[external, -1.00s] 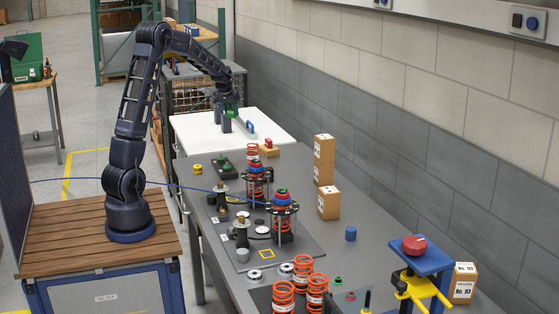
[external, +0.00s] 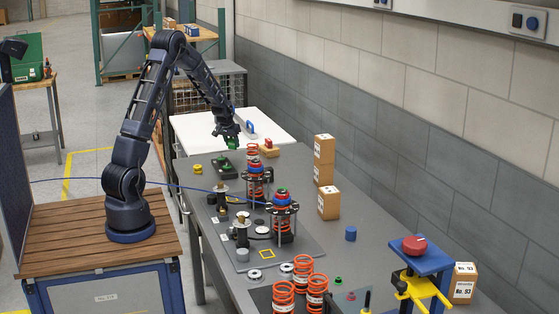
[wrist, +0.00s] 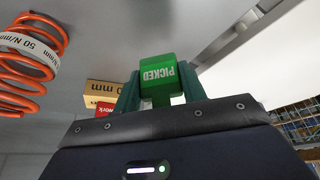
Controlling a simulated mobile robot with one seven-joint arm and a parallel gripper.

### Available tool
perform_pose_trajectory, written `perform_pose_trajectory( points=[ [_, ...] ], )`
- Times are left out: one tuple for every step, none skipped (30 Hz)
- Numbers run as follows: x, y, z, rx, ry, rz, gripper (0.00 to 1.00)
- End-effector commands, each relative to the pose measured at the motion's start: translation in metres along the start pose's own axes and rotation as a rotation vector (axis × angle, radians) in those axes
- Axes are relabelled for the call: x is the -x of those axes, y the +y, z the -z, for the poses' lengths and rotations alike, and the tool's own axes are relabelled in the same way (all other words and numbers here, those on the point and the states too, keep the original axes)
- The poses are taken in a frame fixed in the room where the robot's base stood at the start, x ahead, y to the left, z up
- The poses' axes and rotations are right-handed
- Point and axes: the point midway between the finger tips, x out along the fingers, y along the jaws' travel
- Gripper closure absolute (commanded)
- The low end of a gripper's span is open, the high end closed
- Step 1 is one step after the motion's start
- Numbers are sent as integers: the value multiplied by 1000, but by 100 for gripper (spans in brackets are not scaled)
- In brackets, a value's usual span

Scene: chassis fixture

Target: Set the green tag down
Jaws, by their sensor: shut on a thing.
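The green tag (wrist: 158,80), printed "PICKED", sits between the teal fingers of my gripper (wrist: 158,92) in the wrist view. My gripper is shut on it. In the external view my gripper (external: 231,141) hangs at the near edge of the white board (external: 192,128), with the green tag (external: 234,146) small and partly covered by it. The tag appears to be above the surface; the exact gap cannot be told.
An orange spring (external: 252,153) and a wooden block with a red part (external: 268,149) stand close to the right. Yellow discs (external: 197,169) are at left. Two spring assemblies (external: 282,214) stand farther forward.

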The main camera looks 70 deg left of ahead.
Motion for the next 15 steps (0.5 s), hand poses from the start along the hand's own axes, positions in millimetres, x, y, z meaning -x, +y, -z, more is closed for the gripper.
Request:
perform_pose_trajectory(
  points=[
    [-3,0,-1,0,-1,0,80],
    [-5,0,-2,0,-1,0,80],
    [-9,0,-4,0,-2,0,80],
    [-12,0,-6,0,-2,0,80],
    [-16,0,-7,0,-3,0,80],
    [-21,0,-9,0,-2,0,80],
    [-25,0,-11,0,-2,0,80],
    [-29,0,-12,0,-3,0,80],
    [-34,0,-14,0,-2,0,80],
    [-36,0,-15,0,-1,0,80],
    [-38,0,-16,0,0,0,80],
    [-39,0,-16,0,1,0,80],
    [-39,0,-16,0,1,0,80],
    [-39,0,-16,0,1,-1,80],
    [-38,0,-16,0,1,0,80]
  ],
)
